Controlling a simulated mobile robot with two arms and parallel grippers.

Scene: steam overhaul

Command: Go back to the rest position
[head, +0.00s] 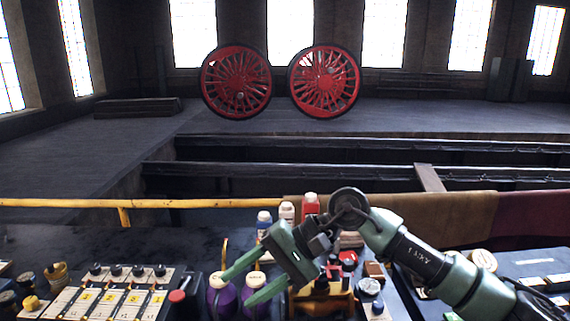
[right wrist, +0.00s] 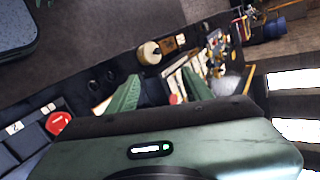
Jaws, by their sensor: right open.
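My right gripper (head: 236,290) is in the lower middle of the head view, above the workbench, its green fingers pointing left and down. The fingers are apart, with nothing seen held between them. Its arm comes in from the lower right. In the right wrist view the two green fingers of the right gripper (right wrist: 160,88) are also spread, with bench items beyond them. Purple bottles (head: 222,296) stand by the fingertips in the head view; I cannot tell whether they touch. My left gripper does not show.
The bench carries a panel of switches (head: 110,298) at left, a red-capped bottle (head: 311,204) and a blue-capped bottle (head: 264,222) behind the gripper. A yellow rail (head: 190,203) runs along the bench's far side. Two red spoked wheels (head: 236,82) stand far off beyond the pit.

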